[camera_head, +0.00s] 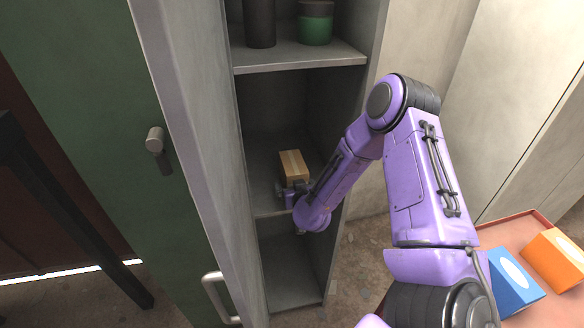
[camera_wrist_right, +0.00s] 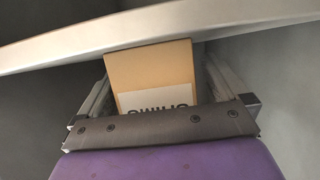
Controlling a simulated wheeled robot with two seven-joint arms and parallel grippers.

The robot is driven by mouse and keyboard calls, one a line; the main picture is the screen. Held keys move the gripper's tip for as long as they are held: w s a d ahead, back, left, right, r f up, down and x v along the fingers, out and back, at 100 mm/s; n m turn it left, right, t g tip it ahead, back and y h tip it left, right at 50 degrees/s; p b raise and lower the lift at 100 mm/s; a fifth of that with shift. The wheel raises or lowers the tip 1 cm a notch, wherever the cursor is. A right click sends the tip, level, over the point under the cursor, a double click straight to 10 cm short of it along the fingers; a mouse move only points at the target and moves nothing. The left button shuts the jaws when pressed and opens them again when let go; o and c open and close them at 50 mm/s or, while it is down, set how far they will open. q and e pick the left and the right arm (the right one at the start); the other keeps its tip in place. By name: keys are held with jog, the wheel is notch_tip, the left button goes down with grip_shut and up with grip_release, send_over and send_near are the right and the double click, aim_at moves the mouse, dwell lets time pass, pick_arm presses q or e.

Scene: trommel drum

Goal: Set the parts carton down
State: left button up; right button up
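The parts carton (camera_head: 293,164) is a small brown box inside the open grey cabinet, at the middle shelf (camera_head: 270,212). My right gripper (camera_head: 291,188) reaches into the cabinet at the carton's near side. In the right wrist view the carton (camera_wrist_right: 150,68), with a white printed label, sits between the two fingers (camera_wrist_right: 152,92), which lie along its sides. Whether the carton's underside touches the shelf cannot be told. My left gripper is not in view.
An upper shelf (camera_head: 300,55) holds a dark cylinder (camera_head: 260,22) and a green container (camera_head: 315,24). The open cabinet door (camera_head: 190,130) stands close on the left. A red tray (camera_head: 511,227) with a blue box (camera_head: 512,282) and an orange box (camera_head: 553,260) is at lower right.

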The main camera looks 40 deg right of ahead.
jog(key=v, duration=1.2)
jog(key=s+a+f+g+y, duration=0.1)
jog(key=s+a+f+g, duration=0.2)
jog(key=s+f, duration=0.4)
jog(key=s+a+f+g+y, duration=0.1)
jog(key=s+a+f+g, duration=0.1)
jog(key=s+f, duration=0.5)
jog(key=s+a+f+m+g+y, duration=0.1)
jog(key=s+a+f+g, duration=0.2)
jog(key=s+f, duration=0.4)
jog(key=shift+s+a+f+g+b, duration=0.3)
jog(key=shift+a+f+b, duration=0.1)
jog(key=shift+a+f, duration=0.3)
